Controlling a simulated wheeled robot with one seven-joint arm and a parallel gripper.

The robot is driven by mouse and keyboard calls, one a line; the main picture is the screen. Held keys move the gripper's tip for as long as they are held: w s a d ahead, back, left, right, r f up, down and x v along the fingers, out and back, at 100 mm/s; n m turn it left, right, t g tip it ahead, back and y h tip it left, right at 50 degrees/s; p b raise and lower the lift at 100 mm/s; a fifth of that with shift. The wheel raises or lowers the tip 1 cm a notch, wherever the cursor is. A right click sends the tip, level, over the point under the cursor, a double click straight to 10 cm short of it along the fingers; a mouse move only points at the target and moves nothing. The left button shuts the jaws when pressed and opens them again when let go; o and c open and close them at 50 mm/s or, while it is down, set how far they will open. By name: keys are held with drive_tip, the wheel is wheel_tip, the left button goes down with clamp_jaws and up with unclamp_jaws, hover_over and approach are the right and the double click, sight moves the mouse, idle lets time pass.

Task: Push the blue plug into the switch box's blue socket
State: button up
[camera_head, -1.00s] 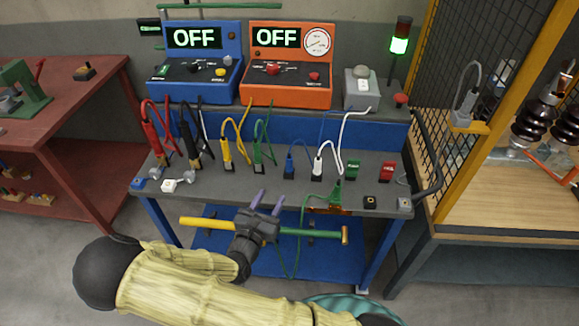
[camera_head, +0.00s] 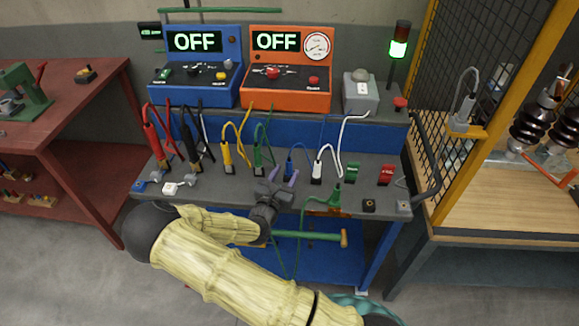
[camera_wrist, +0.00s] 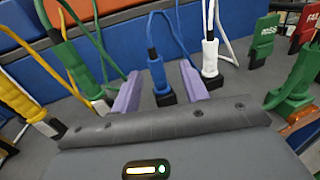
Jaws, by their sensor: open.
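The blue plug (camera_head: 289,168) stands upright in a small black holder on the grey bench, with its cable rising from its top. In the wrist view the blue plug (camera_wrist: 158,75) stands ahead, between my two purple fingers. My gripper (camera_head: 283,177) is open at the bench's front edge, and in the wrist view my gripper (camera_wrist: 160,88) has a gap on each side of the plug. A small grey box (camera_head: 360,93) with a domed top stands at the back right. I cannot tell whether it is the switch box, and I cannot make out a blue socket.
The white plug (camera_head: 317,170) stands close right of the blue one, the green plug (camera_head: 258,160) to its left. Blue (camera_head: 215,85) and orange (camera_head: 290,80) units reading OFF stand behind.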

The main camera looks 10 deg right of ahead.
sight(288, 164)
drive_tip(key=shift+w+d, duration=0.15)
drive_tip(key=shift+w, duration=0.15)
drive_tip(key=x, duration=0.5)
drive_tip(key=shift+w+a+p, duration=0.2)
drive_tip(key=shift+w+p, duration=0.1)
drive_tip(key=shift+p, duration=0.1)
drive_tip(key=shift+c, duration=0.4)
clamp_jaws()
